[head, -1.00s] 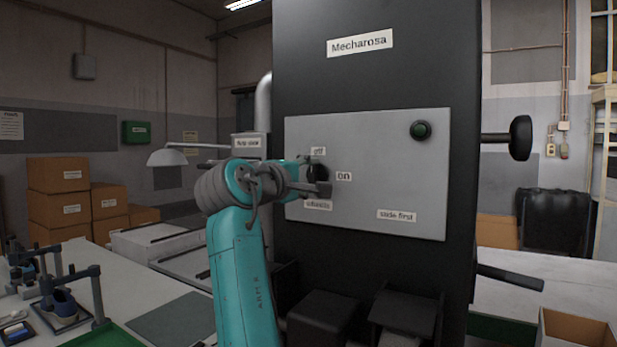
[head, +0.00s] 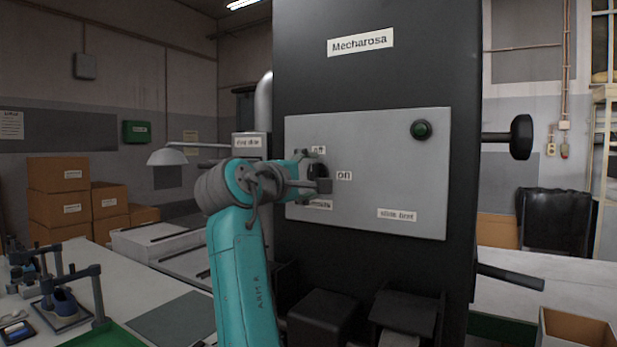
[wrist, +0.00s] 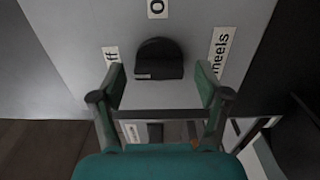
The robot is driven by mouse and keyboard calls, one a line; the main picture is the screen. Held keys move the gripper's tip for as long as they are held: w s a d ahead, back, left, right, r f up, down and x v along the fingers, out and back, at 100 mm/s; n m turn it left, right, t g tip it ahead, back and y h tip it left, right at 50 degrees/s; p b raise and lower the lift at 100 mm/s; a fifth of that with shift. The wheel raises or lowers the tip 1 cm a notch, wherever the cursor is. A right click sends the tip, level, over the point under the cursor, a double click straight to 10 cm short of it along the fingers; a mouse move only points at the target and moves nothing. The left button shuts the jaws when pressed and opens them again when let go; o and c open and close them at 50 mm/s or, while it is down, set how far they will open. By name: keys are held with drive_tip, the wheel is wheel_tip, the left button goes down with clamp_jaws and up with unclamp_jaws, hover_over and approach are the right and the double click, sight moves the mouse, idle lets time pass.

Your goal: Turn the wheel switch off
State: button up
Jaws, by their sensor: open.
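The wheel switch is a dark round knob (wrist: 158,58) on the grey panel (head: 375,140) of the black machine. In the wrist view it lies ahead of my open gripper (wrist: 161,80), between the lines of the two fingers, with a visible gap on each side. The "off" label (wrist: 112,56) is left of the knob, the "on" label (wrist: 157,8) above it and the "wheels" label (wrist: 221,50) to its right. In the head view my gripper (head: 318,171) is at the knob and partly hides it. I cannot tell exactly where the knob points.
A green button (head: 421,130) sits at the panel's upper right. Black handles (head: 520,137) stick out from the machine's right side. Black blocks (head: 322,318) stand below the panel. A lamp (head: 167,157) and a bench with fixtures (head: 66,305) are at the left.

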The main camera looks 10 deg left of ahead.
drive_tip(key=shift+s, duration=0.15)
drive_tip(key=v, duration=1.1)
drive_tip(key=shift+s+a, duration=0.15)
drive_tip(key=shift+s, duration=0.2)
